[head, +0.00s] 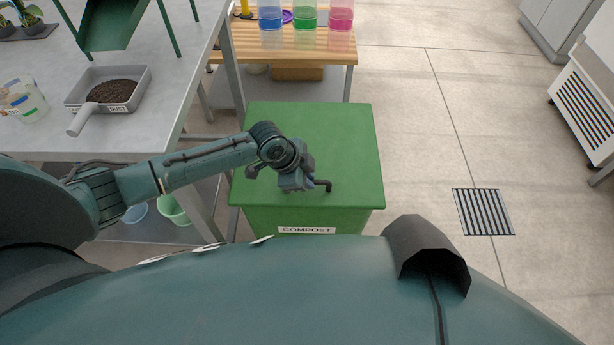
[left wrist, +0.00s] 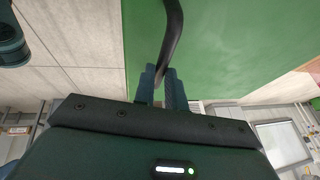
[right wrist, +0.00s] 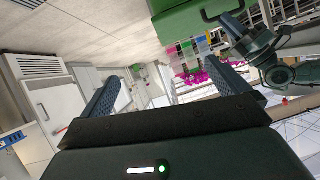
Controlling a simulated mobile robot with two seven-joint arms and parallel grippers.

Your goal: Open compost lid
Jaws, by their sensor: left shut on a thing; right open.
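The green compost bin stands in front of me in the head view, with its lid (head: 330,135) lying flat on top and a COMPOST label (head: 306,230) on its front. A dark handle (head: 325,186) is at the lid's front edge. My left gripper (head: 308,184) is at the handle. In the left wrist view my left gripper (left wrist: 163,88) has its fingers shut on the dark curved handle (left wrist: 173,40), with the green lid behind. In the right wrist view my right gripper (right wrist: 172,85) is open and empty, and the bin (right wrist: 185,18) shows at the top.
A wooden bench (head: 300,45) with coloured containers stands behind the bin. The floor right of the bin is clear, with a drain grate (head: 483,211).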

